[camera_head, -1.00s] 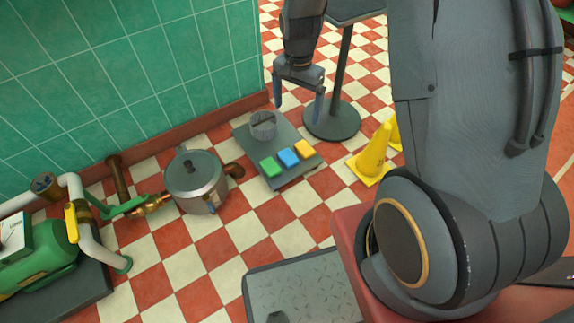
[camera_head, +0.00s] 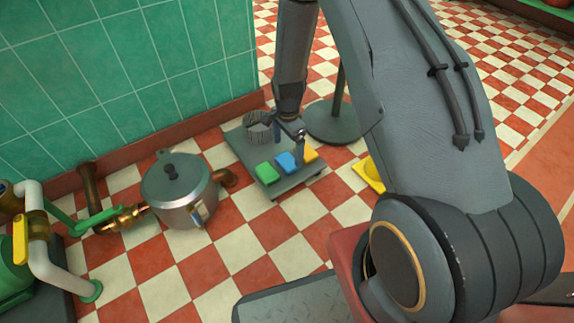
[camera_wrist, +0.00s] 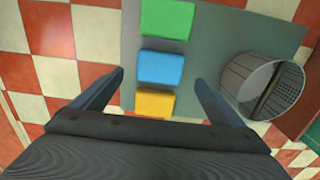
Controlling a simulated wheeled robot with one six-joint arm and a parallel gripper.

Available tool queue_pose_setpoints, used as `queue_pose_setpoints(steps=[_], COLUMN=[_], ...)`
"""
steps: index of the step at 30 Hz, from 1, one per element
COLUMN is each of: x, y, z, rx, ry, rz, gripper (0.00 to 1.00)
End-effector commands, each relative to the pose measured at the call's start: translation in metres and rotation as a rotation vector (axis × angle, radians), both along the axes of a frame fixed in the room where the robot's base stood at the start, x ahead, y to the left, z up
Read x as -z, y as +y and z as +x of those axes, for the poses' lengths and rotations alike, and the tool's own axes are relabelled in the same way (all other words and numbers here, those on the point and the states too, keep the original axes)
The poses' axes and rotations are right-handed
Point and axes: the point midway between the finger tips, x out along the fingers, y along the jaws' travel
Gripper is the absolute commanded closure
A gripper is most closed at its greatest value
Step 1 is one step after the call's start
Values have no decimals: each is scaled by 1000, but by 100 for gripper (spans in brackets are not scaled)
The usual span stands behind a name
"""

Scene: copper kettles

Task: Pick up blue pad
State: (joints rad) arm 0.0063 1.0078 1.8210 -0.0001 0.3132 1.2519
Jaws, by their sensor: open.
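The blue pad (camera_head: 286,162) lies on a grey board between a green pad (camera_head: 267,172) and a yellow pad (camera_head: 308,153). In the wrist view the blue pad (camera_wrist: 161,67) is the middle of the row, with the green pad above it and the yellow pad below it. My gripper (camera_wrist: 160,78) is open and empty. Its two fingers stand left and right of the row in the wrist view, apart from the pads. In the head view my gripper (camera_head: 289,146) hangs low over the board, and its finger partly covers the pads' far side.
The grey board (camera_wrist: 218,45) also bears a slatted metal cup (camera_head: 259,127) beside the pads. A metal kettle (camera_head: 181,190) with copper pipes stands left of the board.

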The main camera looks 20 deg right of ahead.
Motion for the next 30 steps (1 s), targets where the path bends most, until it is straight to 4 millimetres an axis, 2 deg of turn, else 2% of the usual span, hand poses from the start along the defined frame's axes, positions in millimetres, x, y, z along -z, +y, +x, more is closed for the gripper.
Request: queue_pose_setpoints(steps=[5,15,24,30], x=[10,50,53,52], y=[1,3,3,3], z=[0,-1,-2,-2], rx=[-1,-1,-2,-2], ry=[-1,0,-1,-1], rz=[0,0,0,0], gripper=[8,8,8,42])
